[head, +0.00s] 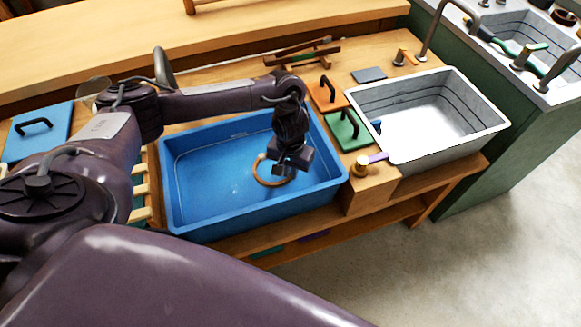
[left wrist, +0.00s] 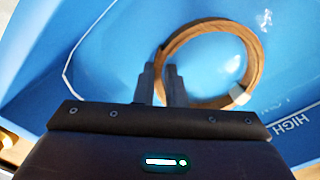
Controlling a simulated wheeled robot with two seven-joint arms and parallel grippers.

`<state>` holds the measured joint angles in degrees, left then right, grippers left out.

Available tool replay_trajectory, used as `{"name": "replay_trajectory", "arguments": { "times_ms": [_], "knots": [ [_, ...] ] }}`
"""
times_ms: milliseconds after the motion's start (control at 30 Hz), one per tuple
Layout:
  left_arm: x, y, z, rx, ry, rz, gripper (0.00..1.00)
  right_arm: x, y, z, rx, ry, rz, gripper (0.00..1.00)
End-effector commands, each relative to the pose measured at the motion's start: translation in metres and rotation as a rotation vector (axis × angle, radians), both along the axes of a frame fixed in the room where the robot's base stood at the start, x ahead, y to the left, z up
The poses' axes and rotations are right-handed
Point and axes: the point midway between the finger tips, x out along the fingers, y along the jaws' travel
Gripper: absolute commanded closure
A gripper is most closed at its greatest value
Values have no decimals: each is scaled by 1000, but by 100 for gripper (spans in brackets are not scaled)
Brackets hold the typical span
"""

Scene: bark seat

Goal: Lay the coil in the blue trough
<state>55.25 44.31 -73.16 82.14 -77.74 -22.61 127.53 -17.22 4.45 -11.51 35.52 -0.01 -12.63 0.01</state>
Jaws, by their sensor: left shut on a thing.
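The coil is a brown ring (head: 262,176) with a pale band, seen over the inside of the blue trough (head: 200,219) in the head view. In the left wrist view the coil (left wrist: 248,47) shows as a round loop, with the trough's blue floor (left wrist: 115,80) behind it. My left gripper (head: 288,168) reaches down into the trough area. Its fingers (left wrist: 163,80) are shut on the near left side of the coil. I cannot tell whether the coil touches the floor. My right gripper is not in view.
A white-grey basin (head: 430,110) stands to the right of the trough. Orange (head: 327,94) and green (head: 348,131) handled blocks lie between them. A blue handled board (head: 38,132) lies at the left. The trough floor is otherwise clear.

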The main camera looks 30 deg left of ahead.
Motion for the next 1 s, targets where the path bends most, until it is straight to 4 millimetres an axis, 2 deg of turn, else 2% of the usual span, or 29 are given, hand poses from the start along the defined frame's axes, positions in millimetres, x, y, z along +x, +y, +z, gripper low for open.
{"name": "replay_trajectory", "arguments": {
  "times_ms": [133,167,333,533,633,667,1000],
  "knots": [
    [0,0,0,0,0,0,100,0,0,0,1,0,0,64],
    [0,0,0,0,0,0,87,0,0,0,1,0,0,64],
    [0,0,0,0,0,1,65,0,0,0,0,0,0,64],
    [0,0,0,0,0,1,64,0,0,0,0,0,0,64],
    [0,0,1,0,0,1,51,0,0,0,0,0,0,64],
    [0,0,1,0,0,1,50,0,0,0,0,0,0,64],
    [0,0,4,0,0,1,50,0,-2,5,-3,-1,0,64]
  ]
}}
